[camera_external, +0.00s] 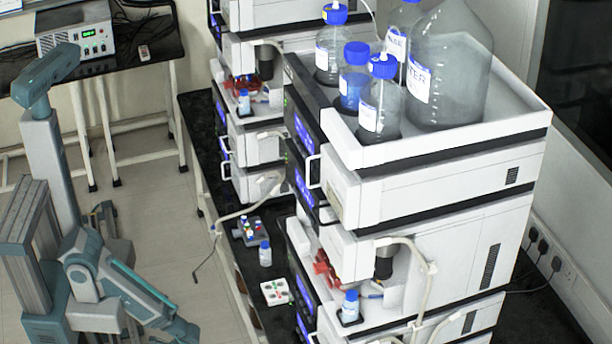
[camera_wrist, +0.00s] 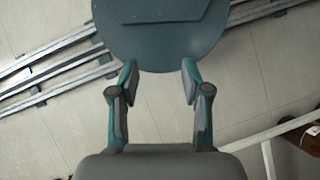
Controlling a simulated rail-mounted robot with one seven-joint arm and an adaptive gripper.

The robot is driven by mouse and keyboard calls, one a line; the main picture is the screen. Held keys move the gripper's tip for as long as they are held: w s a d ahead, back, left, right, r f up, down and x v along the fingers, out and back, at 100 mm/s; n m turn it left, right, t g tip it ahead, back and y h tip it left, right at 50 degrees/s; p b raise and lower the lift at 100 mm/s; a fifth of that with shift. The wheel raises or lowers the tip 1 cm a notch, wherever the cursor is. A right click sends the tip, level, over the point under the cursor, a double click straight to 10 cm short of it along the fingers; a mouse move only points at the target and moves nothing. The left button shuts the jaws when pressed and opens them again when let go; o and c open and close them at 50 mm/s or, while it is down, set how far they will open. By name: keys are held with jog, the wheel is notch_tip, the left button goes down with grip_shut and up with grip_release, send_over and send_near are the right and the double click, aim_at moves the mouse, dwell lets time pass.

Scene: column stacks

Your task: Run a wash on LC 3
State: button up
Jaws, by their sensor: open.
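Two column stacks stand on a black bench in the external view: a near stack (camera_external: 430,235) and a far stack (camera_external: 255,150). I cannot read an "LC 3" label on either one. The near stack has lit blue displays (camera_external: 304,190) on its left-facing front. Bottles with blue caps, such as a clear one (camera_external: 380,100), stand in its top tray (camera_external: 480,134). My gripper shows in the wrist view (camera_wrist: 158,85), open and empty, pointing at the floor and part of my base. It is away from both stacks.
A small rack of vials (camera_external: 249,231), a blue-capped bottle (camera_external: 265,254) and a white tray (camera_external: 275,292) sit on the bench edge. Floor (camera_external: 150,215) is clear between my arm and the bench.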

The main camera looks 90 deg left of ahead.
grip_shut()
dwell(1.2)
